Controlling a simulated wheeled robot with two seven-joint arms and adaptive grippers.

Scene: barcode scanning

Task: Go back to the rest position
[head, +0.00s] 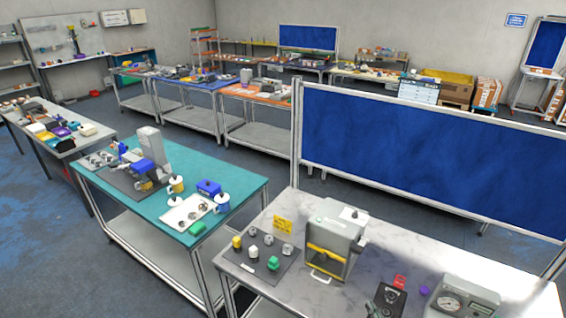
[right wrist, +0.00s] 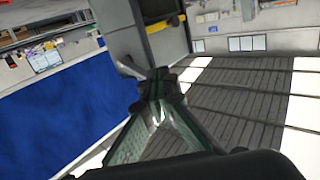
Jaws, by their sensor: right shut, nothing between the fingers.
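My right gripper (right wrist: 160,80) shows in the right wrist view with its fingertips together and nothing between them. A grey machine with a yellow bar (right wrist: 145,30) stands beyond the fingertips in that tilted view. In the head view the same grey machine (head: 335,240) stands on the light marble-patterned table (head: 285,298). My left gripper is in neither view.
A dark mat (head: 243,258) with several small parts lies left of the machine. A gauge device (head: 463,300) stands at the right. A blue panel (head: 430,155) rises behind the table. A teal-topped table (head: 110,200) with parts stands at the left.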

